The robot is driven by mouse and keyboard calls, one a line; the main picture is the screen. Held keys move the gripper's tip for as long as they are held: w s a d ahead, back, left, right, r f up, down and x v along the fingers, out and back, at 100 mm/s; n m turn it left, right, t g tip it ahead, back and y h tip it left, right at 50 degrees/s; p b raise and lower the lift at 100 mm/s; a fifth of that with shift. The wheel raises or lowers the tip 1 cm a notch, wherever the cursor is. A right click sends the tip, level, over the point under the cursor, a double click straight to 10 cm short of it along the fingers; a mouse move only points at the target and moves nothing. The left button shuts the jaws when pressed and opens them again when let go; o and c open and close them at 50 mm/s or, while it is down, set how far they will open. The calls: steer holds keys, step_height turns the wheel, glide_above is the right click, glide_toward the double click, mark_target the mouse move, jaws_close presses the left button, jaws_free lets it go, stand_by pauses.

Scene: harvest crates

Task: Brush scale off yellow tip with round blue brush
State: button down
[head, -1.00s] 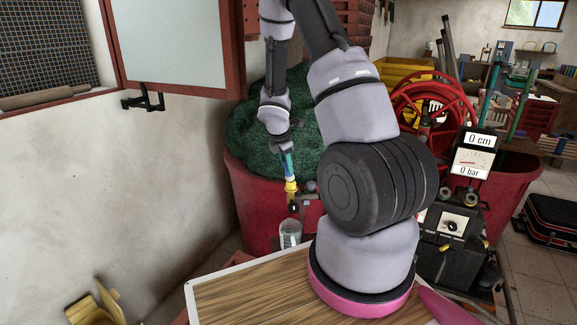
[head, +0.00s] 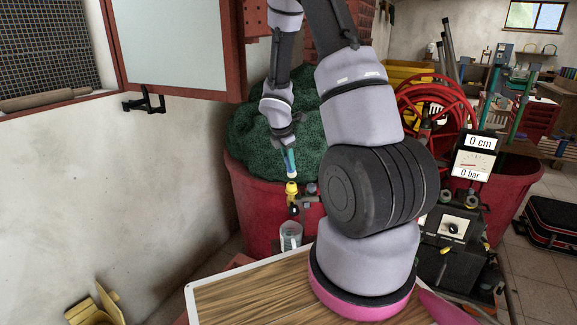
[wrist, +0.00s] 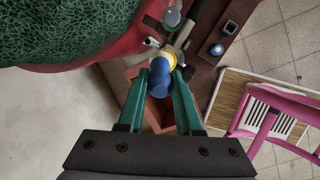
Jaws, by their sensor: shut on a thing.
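The yellow tip (head: 292,188) sits on a dark upright fitting in front of the red tub. In the wrist view the yellow tip (wrist: 169,57) shows just beyond the blue brush (wrist: 158,82). My gripper (head: 290,163) is above the tip in the head view, with its teal fingers pointing down. In the wrist view the fingers (wrist: 161,75) are shut on the round blue brush, whose far end overlaps the tip. I cannot tell whether they touch. The bristles and any scale on the tip are hidden or too small to see.
A clear jar (head: 291,237) stands below the tip. The red tub (head: 262,205) holds green netting (head: 250,125). A wooden-topped table (head: 240,297) is in front. A gauge box (head: 470,165) reading 0 cm and 0 bar stands right, near a red hose reel (head: 432,90).

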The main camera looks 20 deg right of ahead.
steer(key=shift+r, duration=2.15)
